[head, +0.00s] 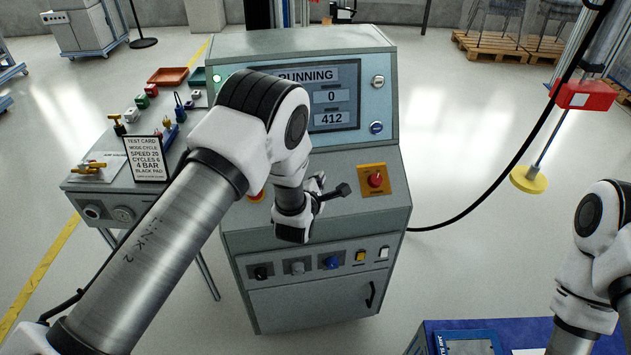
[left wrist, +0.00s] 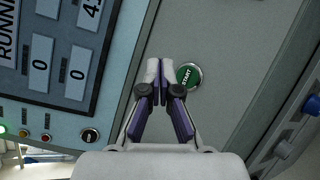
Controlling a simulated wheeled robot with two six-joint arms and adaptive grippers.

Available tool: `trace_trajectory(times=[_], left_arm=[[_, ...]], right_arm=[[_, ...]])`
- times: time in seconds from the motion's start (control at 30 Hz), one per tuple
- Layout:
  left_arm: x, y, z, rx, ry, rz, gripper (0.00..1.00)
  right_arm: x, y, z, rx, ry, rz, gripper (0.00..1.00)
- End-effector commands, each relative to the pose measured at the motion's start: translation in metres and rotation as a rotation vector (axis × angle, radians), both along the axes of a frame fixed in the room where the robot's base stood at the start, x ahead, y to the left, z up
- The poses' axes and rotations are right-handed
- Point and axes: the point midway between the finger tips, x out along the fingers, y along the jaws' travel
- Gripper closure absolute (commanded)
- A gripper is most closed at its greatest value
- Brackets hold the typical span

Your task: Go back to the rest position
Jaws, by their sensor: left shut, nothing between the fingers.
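My left arm reaches in from the left of the head view to the front of the grey control console (head: 320,160). In the left wrist view my left gripper (left wrist: 160,68) is shut, its fingertips together and nothing between them. The tips are beside the green START button (left wrist: 188,76); I cannot tell whether they touch the panel. The console screen (head: 333,96) reads RUNNING, 0 and 412. My right arm shows at the right edge; its gripper is out of view.
A red emergency stop (head: 375,180) sits on a yellow plate on the console's right. A side table (head: 85,184) with a test card (head: 146,159) and fittings stands left. A black cable (head: 477,205) hangs at the right.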

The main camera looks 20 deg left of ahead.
Motion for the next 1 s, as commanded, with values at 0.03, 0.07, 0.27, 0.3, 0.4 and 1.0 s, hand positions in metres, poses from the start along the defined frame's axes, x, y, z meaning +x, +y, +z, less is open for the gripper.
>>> trace_trajectory(times=[0.03,0.07,0.27,0.3,0.4,1.0], left_arm=[[0.000,0.000,-0.001,0.000,0.000,0.000,1.00],[0.000,0.000,-0.001,0.000,0.000,0.000,1.00],[0.000,0.000,-0.001,0.000,0.000,0.000,1.00],[0.000,0.000,-0.001,0.000,0.000,0.000,1.00],[0.000,0.000,-0.001,0.000,0.000,0.000,1.00],[-0.150,0.055,-0.138,0.177,0.478,-0.038,1.00]], right_arm=[[0.000,0.000,-0.001,0.000,0.000,0.000,1.00],[0.000,0.000,-0.001,0.000,0.000,0.000,1.00],[0.000,0.000,-0.001,0.000,0.000,0.000,1.00],[0.000,0.000,-0.001,0.000,0.000,0.000,1.00],[0.000,0.000,-0.001,0.000,0.000,0.000,1.00],[0.000,0.000,-0.002,0.000,0.000,0.000,1.00]])
